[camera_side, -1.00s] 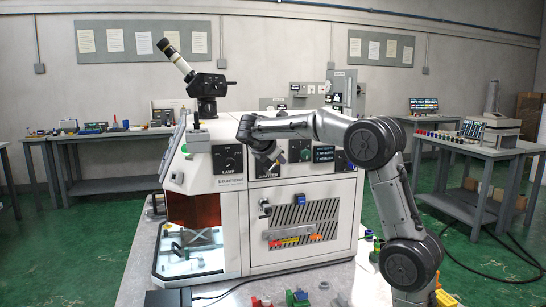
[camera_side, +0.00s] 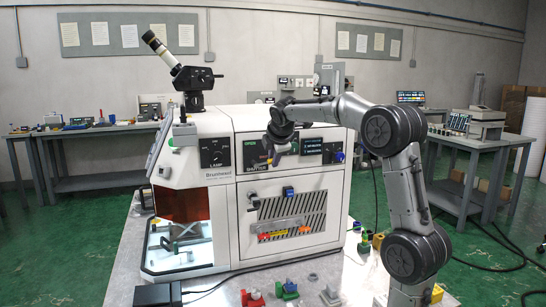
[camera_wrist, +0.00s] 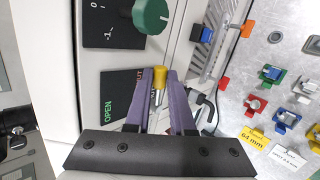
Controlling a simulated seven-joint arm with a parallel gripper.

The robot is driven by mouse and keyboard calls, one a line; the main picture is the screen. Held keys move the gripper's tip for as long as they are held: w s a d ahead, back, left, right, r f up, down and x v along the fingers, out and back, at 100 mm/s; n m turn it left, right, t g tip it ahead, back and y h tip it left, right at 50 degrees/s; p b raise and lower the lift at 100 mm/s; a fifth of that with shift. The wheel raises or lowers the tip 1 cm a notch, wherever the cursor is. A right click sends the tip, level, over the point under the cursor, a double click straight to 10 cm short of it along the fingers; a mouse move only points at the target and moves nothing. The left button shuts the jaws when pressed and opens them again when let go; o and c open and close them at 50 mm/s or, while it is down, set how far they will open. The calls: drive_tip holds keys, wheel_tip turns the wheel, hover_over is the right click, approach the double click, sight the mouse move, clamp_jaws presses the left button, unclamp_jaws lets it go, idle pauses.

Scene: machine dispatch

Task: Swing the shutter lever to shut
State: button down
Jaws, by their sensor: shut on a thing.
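The shutter lever (camera_wrist: 160,76) shows in the wrist view as a yellow knob on a metal shaft. My gripper (camera_wrist: 161,88) has its purple fingers shut on the knob, one on each side. The shutter panel (camera_wrist: 112,88) is black, with a green OPEN label at its lower left and a red label, partly hidden, beside the knob. The lever is at the red-label side, away from OPEN. In the side view my gripper (camera_side: 275,153) is at the machine's front; it hides the lever, and OPEN shows to its left.
A green knob (camera_wrist: 151,14) on a black dial sits close to the lever. A blue-tipped part (camera_wrist: 201,33) and a slotted vent lie to the right. Several small coloured parts lie on the bench top (camera_wrist: 237,85). The lamp dial (camera_side: 215,152) is left of the shutter panel.

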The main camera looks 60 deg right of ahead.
idle(0.4)
drive_tip(key=c, duration=0.8)
unclamp_jaws()
drive_tip(key=shift+o, duration=0.2)
drive_tip(key=v, duration=1.3)
drive_tip(key=shift+s+a+r, duration=0.2)
drive_tip(key=shift+s+r, duration=0.05)
drive_tip(key=shift+r, duration=0.05)
